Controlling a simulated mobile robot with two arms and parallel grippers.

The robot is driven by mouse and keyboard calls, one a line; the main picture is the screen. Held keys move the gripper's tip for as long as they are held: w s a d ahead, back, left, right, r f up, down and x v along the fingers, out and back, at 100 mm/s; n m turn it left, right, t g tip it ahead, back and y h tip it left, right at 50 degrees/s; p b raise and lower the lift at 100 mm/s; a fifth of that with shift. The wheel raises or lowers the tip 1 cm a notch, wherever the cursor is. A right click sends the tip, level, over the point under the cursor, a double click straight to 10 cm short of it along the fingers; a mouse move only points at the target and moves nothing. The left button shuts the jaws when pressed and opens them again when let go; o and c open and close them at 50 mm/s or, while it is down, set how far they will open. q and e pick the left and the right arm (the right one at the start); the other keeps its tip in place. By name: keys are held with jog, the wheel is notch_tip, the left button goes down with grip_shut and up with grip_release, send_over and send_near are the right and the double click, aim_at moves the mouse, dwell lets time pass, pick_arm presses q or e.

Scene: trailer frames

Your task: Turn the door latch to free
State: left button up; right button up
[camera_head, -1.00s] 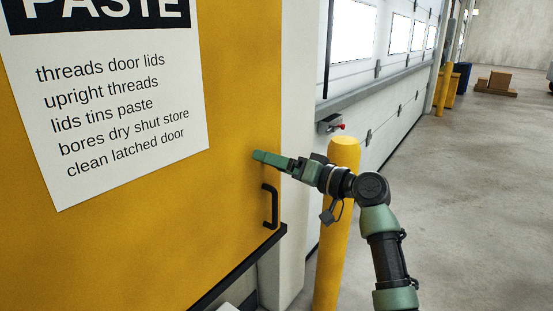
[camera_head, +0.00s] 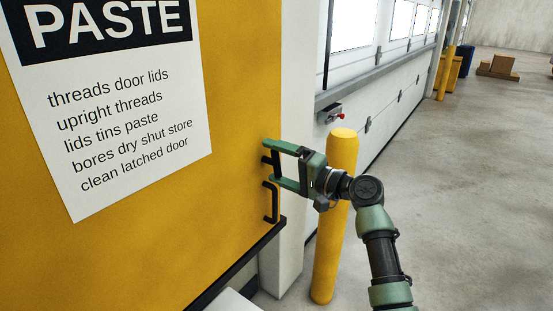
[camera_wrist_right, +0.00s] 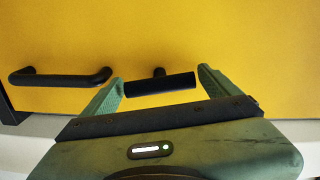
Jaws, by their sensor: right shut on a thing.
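The door latch (camera_wrist_right: 160,84) is a short black bar on a round stub on the yellow door (camera_head: 235,225). In the right wrist view it lies lengthwise, nearly level, between my fingers. My right gripper (camera_head: 268,161) is at the door's right edge, fingers one above the other, shut on the latch. In the head view only a dark bit of the latch (camera_head: 275,160) shows between the fingers. A black pull handle (camera_head: 274,204) sits just below; it also shows at the left in the right wrist view (camera_wrist_right: 60,78). My left gripper is out of view.
A white sign (camera_head: 125,120) is on the door. A yellow post (camera_head: 335,230) stands close behind my right wrist. A grey box with a red button (camera_head: 330,113) is on the white wall. Boxes (camera_head: 497,67) lie far back; the floor at right is clear.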

dwell(0.4)
jog(key=o, duration=1.1)
jog(key=shift+d, duration=0.1)
jog(key=shift+s+d+f, duration=0.1)
jog(key=shift+s+d, duration=0.1)
jog(key=shift+d, duration=0.1)
jog(key=b+v, duration=0.2)
jog(key=v, duration=0.5)
